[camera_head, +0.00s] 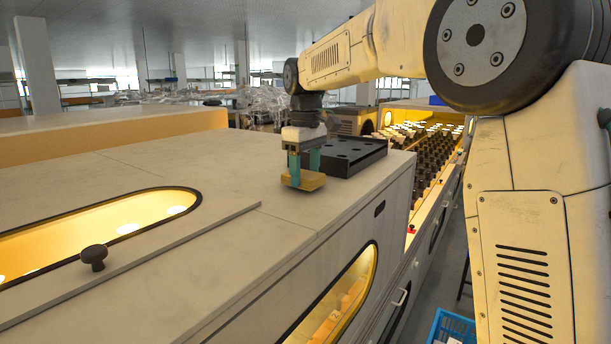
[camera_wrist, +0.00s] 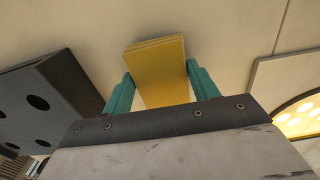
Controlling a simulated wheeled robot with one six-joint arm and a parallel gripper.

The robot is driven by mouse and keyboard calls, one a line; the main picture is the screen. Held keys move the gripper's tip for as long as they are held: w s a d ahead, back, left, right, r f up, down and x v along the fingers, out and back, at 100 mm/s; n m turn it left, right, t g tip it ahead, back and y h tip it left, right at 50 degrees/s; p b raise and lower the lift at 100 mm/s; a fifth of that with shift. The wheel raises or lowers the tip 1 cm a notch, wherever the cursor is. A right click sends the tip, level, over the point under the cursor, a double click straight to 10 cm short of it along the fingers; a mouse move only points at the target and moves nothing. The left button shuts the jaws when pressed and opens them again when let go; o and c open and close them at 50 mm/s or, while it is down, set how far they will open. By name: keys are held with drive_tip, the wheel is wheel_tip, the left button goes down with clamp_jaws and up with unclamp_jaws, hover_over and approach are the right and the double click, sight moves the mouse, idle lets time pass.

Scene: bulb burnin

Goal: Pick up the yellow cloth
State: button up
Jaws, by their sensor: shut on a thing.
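The yellow cloth (camera_head: 303,180) is a folded, flat block with several layers. In the head view it is at the cabinet top, just below my gripper (camera_head: 304,160). In the wrist view the cloth (camera_wrist: 158,68) sits between the two teal fingers of my gripper (camera_wrist: 160,88), which are shut on its two sides. Part of the cloth is hidden behind the gripper body. I cannot tell whether the cloth touches the cabinet top or is slightly above it.
A black tray with round holes (camera_head: 350,158) stands right behind the gripper; it also shows in the wrist view (camera_wrist: 60,95). The pale cabinet top (camera_head: 230,185) is clear to the left. A black knob (camera_head: 94,256) and lit window lie nearer. A blue crate (camera_head: 450,328) is below right.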

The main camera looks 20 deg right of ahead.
drive_tip(key=r, duration=0.2)
drive_tip(key=shift+s+r, duration=0.3)
drive_tip(key=shift+r, duration=0.1)
drive_tip(key=s, duration=0.5)
drive_tip(key=s+r, duration=0.1)
drive_tip(key=s, duration=0.8)
drive_tip(key=shift+s+r, duration=0.15)
drive_tip(key=shift+s, duration=0.55)
drive_tip(key=shift+o, duration=0.8)
drive_tip(key=shift+d, duration=0.1)
